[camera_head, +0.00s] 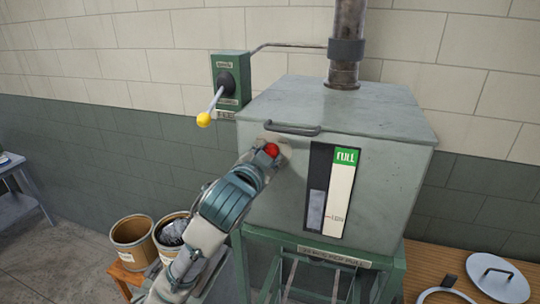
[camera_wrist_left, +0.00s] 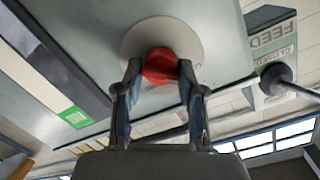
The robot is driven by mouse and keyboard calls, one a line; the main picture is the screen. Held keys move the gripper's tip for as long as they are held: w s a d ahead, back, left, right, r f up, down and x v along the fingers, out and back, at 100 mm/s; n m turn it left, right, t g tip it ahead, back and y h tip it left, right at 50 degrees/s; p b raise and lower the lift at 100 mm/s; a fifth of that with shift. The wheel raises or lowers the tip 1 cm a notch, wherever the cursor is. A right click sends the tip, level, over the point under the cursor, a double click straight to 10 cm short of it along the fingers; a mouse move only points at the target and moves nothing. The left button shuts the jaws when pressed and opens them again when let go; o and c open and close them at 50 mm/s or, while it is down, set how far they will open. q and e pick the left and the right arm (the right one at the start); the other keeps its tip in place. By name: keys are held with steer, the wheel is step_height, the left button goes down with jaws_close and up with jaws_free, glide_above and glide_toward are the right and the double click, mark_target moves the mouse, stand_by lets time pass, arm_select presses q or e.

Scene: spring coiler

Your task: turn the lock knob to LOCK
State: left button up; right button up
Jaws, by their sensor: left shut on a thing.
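The red lock knob (camera_head: 271,150) sits on a round pale plate on the front of a grey metal hopper (camera_head: 390,190), below the lid handle. My left gripper (camera_head: 268,154) reaches it from the lower left and is shut on it. In the left wrist view the two fingers (camera_wrist_left: 160,72) hold the sides of the red knob (camera_wrist_left: 160,60), against its pale round plate (camera_wrist_left: 190,38). I cannot read any LOCK marking, and the knob's turned position cannot be told. My right gripper is not in view.
A green feed box (camera_head: 231,80) with a yellow-tipped lever (camera_head: 204,119) is on the wall at upper left of the hopper. A level gauge (camera_head: 335,190) is right of the knob. Buckets (camera_head: 133,240) stand at lower left. A round lid (camera_head: 497,278) lies at lower right.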

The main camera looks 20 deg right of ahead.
arm_select(q)
steer(key=o, duration=1)
steer(key=shift+f, duration=0.35)
steer(key=shift+c, duration=0.2)
steer(key=shift+o, duration=0.8)
steer(key=shift+w+r, duration=0.1)
steer(key=shift+r, duration=0.05)
steer(key=v, duration=1.2)
steer(key=shift+w, duration=0.15)
